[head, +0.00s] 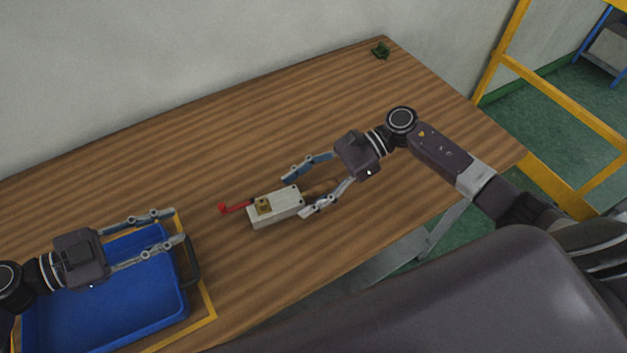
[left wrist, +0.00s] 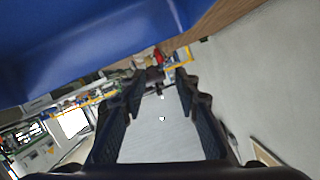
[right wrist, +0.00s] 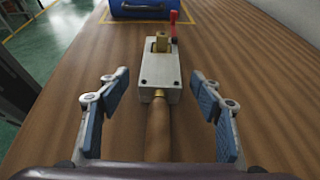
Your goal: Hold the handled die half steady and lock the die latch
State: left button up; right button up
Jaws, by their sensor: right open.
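The die (head: 277,207) is a light grey metal block lying on the wooden table. It has a brass piece on top and a red latch lever (head: 236,207) sticking out at its left end. In the right wrist view the die (right wrist: 160,75) has a brown handle (right wrist: 159,130) pointing toward my right gripper, and the red lever (right wrist: 174,26) is at its far end. My right gripper (head: 297,195) is open, with its fingers on either side of the handle and apart from it. My left gripper (head: 178,226) is open and empty above the blue tray.
The blue tray (head: 178,291) sits inside a yellow outline (head: 208,307) at the table's left front. A small dark green object (head: 381,50) lies at the far corner. The table (head: 200,150) is clear behind the die. A yellow frame (head: 560,88) stands beyond the right edge.

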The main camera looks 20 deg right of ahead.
aim_at(296, 195)
jog(key=shift+x, duration=1.95)
jog(key=shift+c, duration=0.5)
